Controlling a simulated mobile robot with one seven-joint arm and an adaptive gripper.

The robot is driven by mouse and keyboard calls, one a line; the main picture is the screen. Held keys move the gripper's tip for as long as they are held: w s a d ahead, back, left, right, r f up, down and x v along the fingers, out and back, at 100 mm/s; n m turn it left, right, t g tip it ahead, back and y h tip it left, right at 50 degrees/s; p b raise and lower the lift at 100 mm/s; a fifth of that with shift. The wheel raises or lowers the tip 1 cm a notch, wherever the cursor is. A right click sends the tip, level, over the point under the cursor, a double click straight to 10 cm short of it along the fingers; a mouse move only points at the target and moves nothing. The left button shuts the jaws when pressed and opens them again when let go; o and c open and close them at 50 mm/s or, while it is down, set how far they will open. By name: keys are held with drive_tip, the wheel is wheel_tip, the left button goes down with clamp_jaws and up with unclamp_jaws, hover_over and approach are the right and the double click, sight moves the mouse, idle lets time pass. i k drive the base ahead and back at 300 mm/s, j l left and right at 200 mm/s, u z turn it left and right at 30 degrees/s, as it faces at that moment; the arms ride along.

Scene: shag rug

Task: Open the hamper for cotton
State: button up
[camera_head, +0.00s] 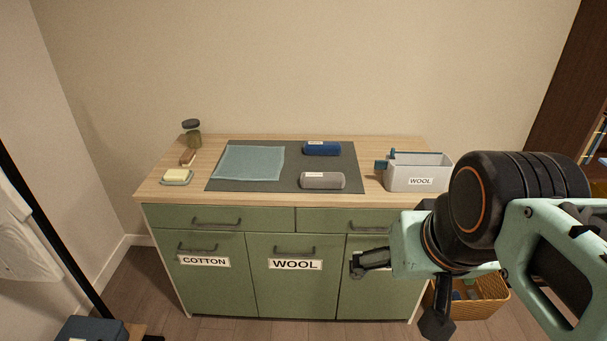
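The hamper for cotton (208,285) is the left green front of the cabinet, with a white label (203,261) reading COTTON. It looks closed, flush with the front beside it. Its dark bar handle (197,249) is above the label. My gripper (362,266) is in front of the cabinet's right front, well to the right of the cotton handle and apart from it. One dark finger shows pointing left; the finger gap is not clear from this angle.
The hamper labelled WOOL (294,292) is in the middle, closed. Closed drawers (222,218) run above. The wooden top holds a grey mat (228,186), rolled cloths, a white WOOL bin (418,171) and a soap dish (177,183). A wicker basket (482,306) stands right; a blue-grey box (92,329) lower left.

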sight(210, 271)
drive_tip(key=i+z, duration=0.1)
drive_tip(key=z, duration=0.4)
drive_tip(key=l+u, duration=0.25)
drive_tip(key=l, duration=0.25)
drive_tip(key=l+u, duration=0.25)
drive_tip(key=l, duration=0.25)
drive_tip(key=u, duration=1.45)
drive_tip(key=i+l+z, duration=0.3)
drive_tip(key=i, duration=0.2)
drive_tip(key=i+l+z, duration=0.15)
drive_tip(key=i+z, duration=0.15)
drive_tip(key=i, duration=0.2)
